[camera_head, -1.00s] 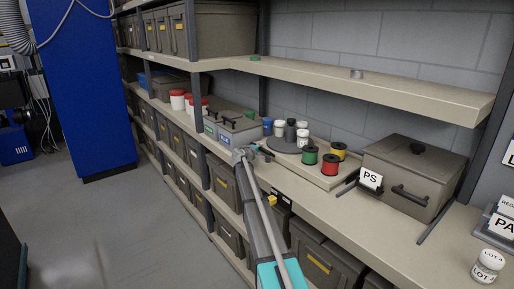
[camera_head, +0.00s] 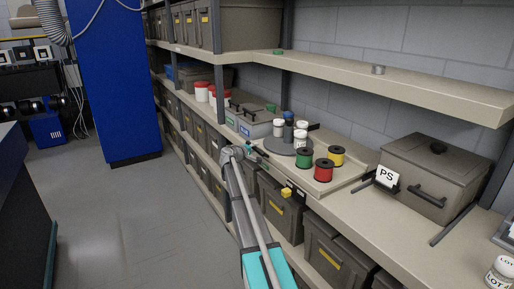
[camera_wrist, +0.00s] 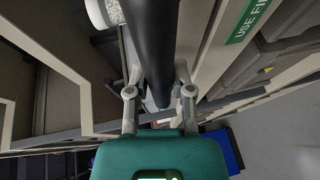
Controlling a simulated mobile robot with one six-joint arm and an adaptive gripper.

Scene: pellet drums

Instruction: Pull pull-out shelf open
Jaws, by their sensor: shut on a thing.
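The pull-out shelf (camera_head: 323,185) is a beige tray on the long rack shelf, carrying a grey turntable (camera_head: 283,149) with small bottles and several colored spools. Its front edge lies close to the rack's front edge. My gripper (camera_head: 243,151) is at the left front of the tray. In the wrist view my gripper (camera_wrist: 160,95) is shut on a dark bar, the handle (camera_wrist: 155,45), which runs between the fingers. A green label (camera_wrist: 250,18) shows beside the bar. The handle is mostly hidden behind my gripper in the head view.
A grey lidded box marked PS (camera_head: 430,172) stands on the shelf to the right. Grey bins (camera_head: 335,255) fill the level below. The floor (camera_head: 130,225) to the left is clear.

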